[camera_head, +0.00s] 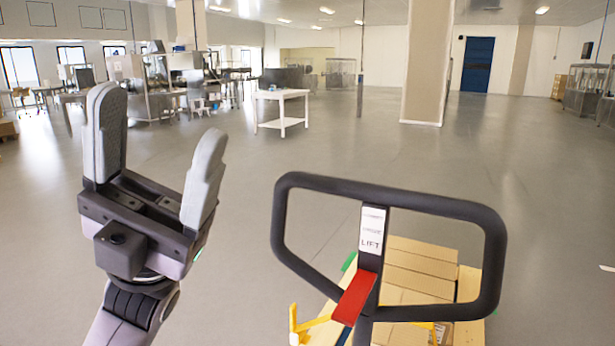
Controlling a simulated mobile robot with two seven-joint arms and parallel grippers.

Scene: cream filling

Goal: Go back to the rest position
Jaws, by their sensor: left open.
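My left gripper (158,135) is at the left of the head view, raised and pointing up. Its two grey padded fingers are spread apart with nothing between them. It is to the left of a black looped handle (390,191) marked LIFT, apart from it in the picture. My right gripper is not in view.
Below the handle are a red part (355,297), cardboard boxes (420,270) and a yellow piece (296,328). A white table (283,96) stands farther back, with steel machines (150,85) at the back left. A pillar (425,65) stands at the back. The grey floor between is clear.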

